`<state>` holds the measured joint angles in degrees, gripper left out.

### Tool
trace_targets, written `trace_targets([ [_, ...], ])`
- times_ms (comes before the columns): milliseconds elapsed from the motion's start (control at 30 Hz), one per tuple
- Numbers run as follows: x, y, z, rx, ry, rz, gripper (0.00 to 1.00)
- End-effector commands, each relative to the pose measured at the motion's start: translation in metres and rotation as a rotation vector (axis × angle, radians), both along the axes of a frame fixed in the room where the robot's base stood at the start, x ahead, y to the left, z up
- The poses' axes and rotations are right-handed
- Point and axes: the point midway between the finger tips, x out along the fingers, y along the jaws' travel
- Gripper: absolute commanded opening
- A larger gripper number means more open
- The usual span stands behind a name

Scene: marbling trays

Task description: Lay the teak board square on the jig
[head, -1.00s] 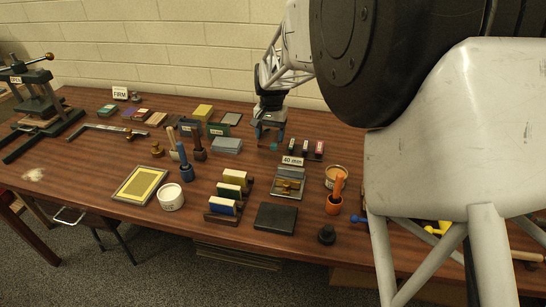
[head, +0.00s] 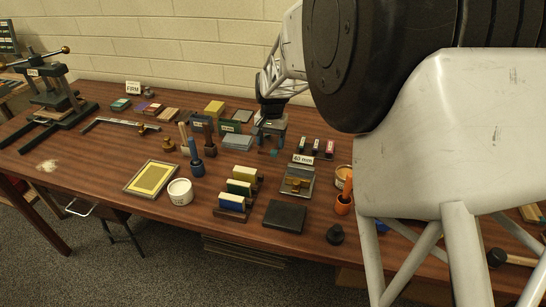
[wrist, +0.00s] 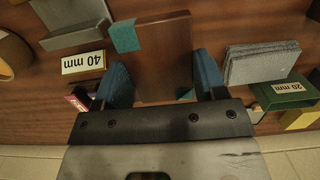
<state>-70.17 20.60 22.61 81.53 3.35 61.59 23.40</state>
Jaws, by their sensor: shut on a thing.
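The brown board with teal corner pieces (wrist: 165,55) is between the two blue fingers of my gripper (wrist: 164,82) in the wrist view. My gripper is shut on it. In the head view my gripper (head: 269,143) is at the back middle of the table, pointing down, and the board is mostly hidden, with a bit of teal showing. How high the board is above the table is hard to tell. A dark L-shaped metal bar (head: 115,126) with a brass knob lies at the back left, apart from the gripper; it may be the jig.
A grey stack (wrist: 262,65) and a green box marked 20 mm (wrist: 285,93) are close on one side. The 40 mm sign (wrist: 84,62) and small blocks are on the other. A screw press (head: 50,100) stands far left.

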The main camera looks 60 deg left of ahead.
Motion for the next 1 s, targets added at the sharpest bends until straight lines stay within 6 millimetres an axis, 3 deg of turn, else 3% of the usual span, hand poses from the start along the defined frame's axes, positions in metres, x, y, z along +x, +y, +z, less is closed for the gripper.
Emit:
trace_targets([
  [200,0.000,0.000,-0.020,-0.001,0.001,0.000,0.38],
  [633,0.000,0.000,-0.025,-0.001,0.001,0.000,0.38],
  [1000,0.000,0.000,-0.065,0.000,0.000,0.000,0.38],
])
